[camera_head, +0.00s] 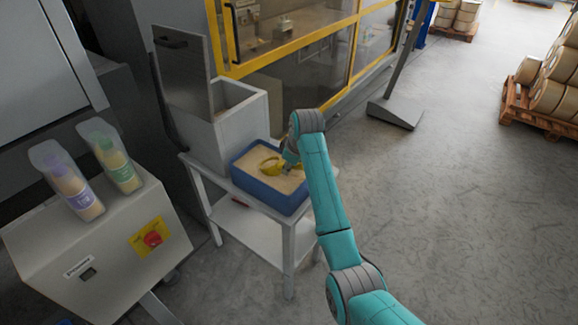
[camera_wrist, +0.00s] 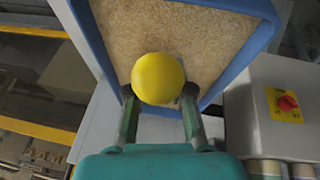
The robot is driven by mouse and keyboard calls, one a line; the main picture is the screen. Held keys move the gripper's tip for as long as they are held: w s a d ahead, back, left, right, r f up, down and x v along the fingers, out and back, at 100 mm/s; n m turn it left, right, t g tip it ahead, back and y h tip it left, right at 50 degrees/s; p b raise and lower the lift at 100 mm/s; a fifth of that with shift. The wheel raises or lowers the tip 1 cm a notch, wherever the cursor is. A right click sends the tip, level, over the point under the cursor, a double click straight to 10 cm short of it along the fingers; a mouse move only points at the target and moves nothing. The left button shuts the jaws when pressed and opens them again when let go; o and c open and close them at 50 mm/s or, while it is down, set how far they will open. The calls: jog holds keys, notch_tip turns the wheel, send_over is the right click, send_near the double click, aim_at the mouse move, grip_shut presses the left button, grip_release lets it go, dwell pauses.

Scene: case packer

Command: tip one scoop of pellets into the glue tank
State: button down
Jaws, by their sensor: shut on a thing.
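My gripper (camera_head: 286,168) is over the blue bin (camera_head: 264,194) of pale pellets (camera_head: 252,158), shut on the yellow scoop (camera_head: 270,164). The scoop sits at or just above the pellets; its load cannot be made out. In the wrist view, the rounded yellow end of the scoop (camera_wrist: 158,78) lies between my two fingers (camera_wrist: 158,95), with pellets (camera_wrist: 205,35) beyond it. The glue tank, a pale grey box (camera_head: 242,118), stands directly behind the bin. Its lid (camera_head: 183,72) is raised upright at the left and its top is open. The tank's inside is mostly hidden.
The bin stands on a white table (camera_head: 246,222). At the left is a cabinet (camera_head: 95,265) with a red knob (camera_head: 152,239) and two clear containers (camera_head: 66,182). A yellow-framed machine (camera_head: 300,60) stands behind. Open floor lies to the right, with loaded pallets (camera_head: 548,85) farther off.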

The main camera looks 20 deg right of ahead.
jog(key=shift+r, duration=4.55)
